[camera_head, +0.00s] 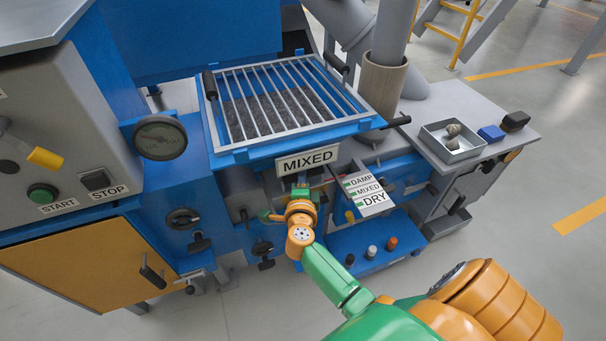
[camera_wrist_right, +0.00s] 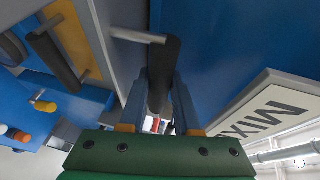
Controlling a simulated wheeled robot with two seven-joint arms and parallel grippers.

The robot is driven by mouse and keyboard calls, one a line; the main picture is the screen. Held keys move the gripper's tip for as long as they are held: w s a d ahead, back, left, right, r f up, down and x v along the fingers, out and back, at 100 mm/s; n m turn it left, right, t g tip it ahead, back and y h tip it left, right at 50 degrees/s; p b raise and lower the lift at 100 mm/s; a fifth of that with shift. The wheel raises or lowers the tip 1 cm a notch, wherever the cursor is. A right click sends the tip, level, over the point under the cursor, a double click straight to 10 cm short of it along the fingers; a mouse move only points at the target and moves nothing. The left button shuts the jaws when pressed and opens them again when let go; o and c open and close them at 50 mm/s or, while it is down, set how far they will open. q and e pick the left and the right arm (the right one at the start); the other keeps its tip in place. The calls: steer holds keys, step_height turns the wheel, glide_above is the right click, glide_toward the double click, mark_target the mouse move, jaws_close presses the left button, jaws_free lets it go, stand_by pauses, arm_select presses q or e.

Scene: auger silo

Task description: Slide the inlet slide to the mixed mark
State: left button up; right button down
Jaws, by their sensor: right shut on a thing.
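My right gripper (camera_head: 300,190) reaches in under the MIXED sign (camera_head: 308,160) at the front of the blue machine. In the right wrist view my right gripper (camera_wrist_right: 163,100) has its two fingers closed on either side of a black cylindrical handle (camera_wrist_right: 167,55). A grey rod (camera_wrist_right: 136,35) joins the handle from the left. This looks like the inlet slide's handle; my own wrist hides it in the head view. A label plate (camera_head: 366,195) marked DAMP, MIXED and DRY sits right of the gripper. I cannot read the slide's position against these marks. My left gripper is out of view.
A barred hopper (camera_head: 285,100) stands above the gripper. A gauge (camera_head: 160,138), a dark knob (camera_head: 183,218) and a START/STOP panel are at the left. A blue shelf with several coloured knobs (camera_head: 371,251) lies below. A grey tray (camera_head: 452,141) is on the right bench.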

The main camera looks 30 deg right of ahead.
steer(key=shift+s+a+p, duration=0.1)
steer(key=shift+s+p, duration=0.2)
steer(key=shift+p, duration=0.05)
steer(key=s+p, duration=0.1)
steer(key=s, duration=0.1)
steer(key=s+a+p, duration=0.1)
steer(key=s, duration=0.2)
steer(key=shift+s+a+p, duration=0.2)
steer(key=shift+s+p, duration=0.15)
steer(key=c, duration=0.6)
jaws_free()
steer(key=v, duration=0.7)
steer(key=shift+p, duration=0.3)
